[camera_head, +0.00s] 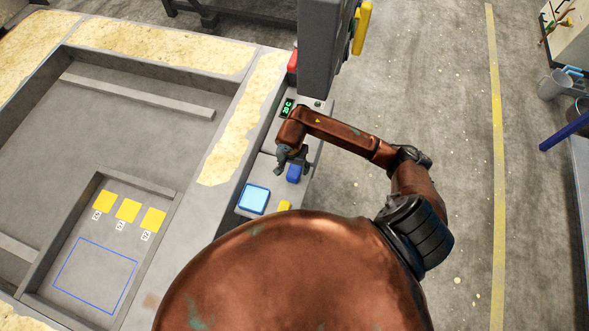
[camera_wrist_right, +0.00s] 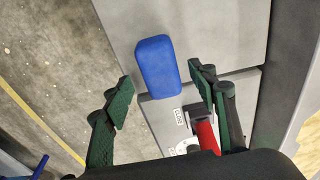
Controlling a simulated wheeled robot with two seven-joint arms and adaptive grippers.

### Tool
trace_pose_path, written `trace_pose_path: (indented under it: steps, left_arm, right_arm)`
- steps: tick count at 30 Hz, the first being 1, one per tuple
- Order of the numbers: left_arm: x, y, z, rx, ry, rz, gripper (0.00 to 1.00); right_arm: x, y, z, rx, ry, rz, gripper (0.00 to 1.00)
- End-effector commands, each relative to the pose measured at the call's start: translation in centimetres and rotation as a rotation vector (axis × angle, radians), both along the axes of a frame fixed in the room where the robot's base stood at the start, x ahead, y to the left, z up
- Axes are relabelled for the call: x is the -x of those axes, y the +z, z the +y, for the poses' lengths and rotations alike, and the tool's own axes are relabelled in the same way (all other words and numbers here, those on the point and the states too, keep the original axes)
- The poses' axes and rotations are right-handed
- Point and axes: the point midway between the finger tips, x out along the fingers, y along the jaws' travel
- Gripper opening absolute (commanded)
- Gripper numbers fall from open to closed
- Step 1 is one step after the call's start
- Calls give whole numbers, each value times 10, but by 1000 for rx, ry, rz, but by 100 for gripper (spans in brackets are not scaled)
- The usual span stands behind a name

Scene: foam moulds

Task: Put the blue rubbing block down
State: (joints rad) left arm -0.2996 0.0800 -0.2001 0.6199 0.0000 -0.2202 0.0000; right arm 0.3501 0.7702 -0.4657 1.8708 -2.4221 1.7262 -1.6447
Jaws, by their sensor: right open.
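The blue rubbing block (camera_head: 294,173) lies on the grey ledge (camera_head: 262,177) beside the mould, just beyond my right gripper (camera_head: 292,160). In the right wrist view the block (camera_wrist_right: 157,66) rests flat on the grey surface, ahead of and between the green-padded fingers of my right gripper (camera_wrist_right: 162,97). The fingers are spread apart and clear of the block. My left gripper does not show in either view.
A light-blue square pad (camera_head: 253,199) and a yellow piece (camera_head: 284,205) sit on the same ledge. A grey column (camera_head: 319,50) rises behind, near a small green display (camera_head: 287,108). Yellow squares (camera_head: 128,210) lie in the mould recess. A red object (camera_wrist_right: 207,136) shows near the right finger.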

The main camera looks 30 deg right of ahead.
Motion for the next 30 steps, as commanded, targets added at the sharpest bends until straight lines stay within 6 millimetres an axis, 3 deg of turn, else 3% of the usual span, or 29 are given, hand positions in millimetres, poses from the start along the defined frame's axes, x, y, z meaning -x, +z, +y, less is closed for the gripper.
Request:
trace_pose_path:
  steps: [6, 12, 30]
  left_arm:
    - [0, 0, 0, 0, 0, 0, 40]
    - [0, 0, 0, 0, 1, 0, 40]
    - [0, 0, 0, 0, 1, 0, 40]
  right_arm:
    - [2, 48, 4, 3, 2, -5, 53]
    - [5, 75, 7, 1, 0, -2, 53]
    - [7, 83, 8, 0, 0, 0, 53]
